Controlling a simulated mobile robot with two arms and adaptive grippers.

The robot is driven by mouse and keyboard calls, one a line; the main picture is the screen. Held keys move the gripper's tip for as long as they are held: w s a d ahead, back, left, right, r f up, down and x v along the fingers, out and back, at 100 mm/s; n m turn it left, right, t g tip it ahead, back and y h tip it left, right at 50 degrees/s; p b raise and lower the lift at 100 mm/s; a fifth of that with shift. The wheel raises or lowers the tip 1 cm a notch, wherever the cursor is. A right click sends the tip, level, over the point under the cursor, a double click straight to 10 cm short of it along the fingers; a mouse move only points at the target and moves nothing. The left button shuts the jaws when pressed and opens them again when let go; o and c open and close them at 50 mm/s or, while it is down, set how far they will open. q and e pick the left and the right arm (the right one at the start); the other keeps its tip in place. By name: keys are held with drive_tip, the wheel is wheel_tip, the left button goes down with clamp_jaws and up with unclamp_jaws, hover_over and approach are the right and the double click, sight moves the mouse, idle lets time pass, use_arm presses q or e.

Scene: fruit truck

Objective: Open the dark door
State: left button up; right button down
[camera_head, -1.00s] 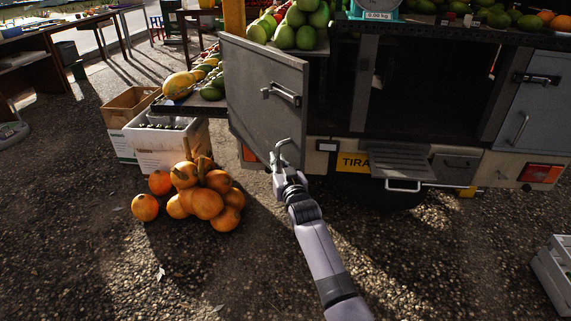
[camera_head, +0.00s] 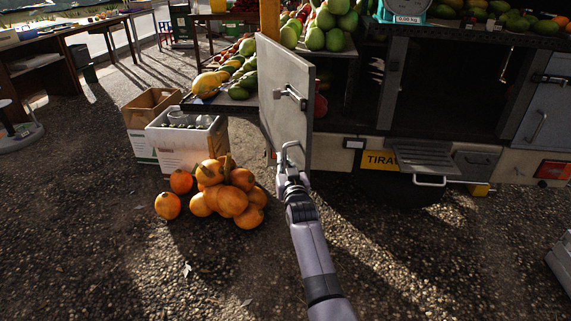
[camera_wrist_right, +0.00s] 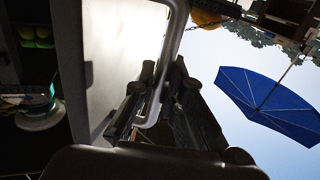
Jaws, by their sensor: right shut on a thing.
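In the right wrist view the door's panel (camera_wrist_right: 120,50) fills the left, and the handle (camera_wrist_right: 172,50) runs down between the fingers of my right gripper (camera_wrist_right: 150,105). My left gripper is not in view.
A pile of orange pumpkins (camera_head: 228,198) lies on the gravel left of my right arm. A white crate (camera_head: 190,145) and a cardboard box (camera_head: 150,108) stand behind it. A fold-down step (camera_head: 425,158) juts from the truck on the right. Gravel in front is clear.

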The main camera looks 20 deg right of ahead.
drive_tip(key=shift+r, duration=0.25)
drive_tip(key=c, duration=2.1)
unclamp_jaws()
drive_tip(key=o, duration=0.4)
drive_tip(key=shift+f, duration=0.2)
drive_tip(key=shift+o, duration=0.2)
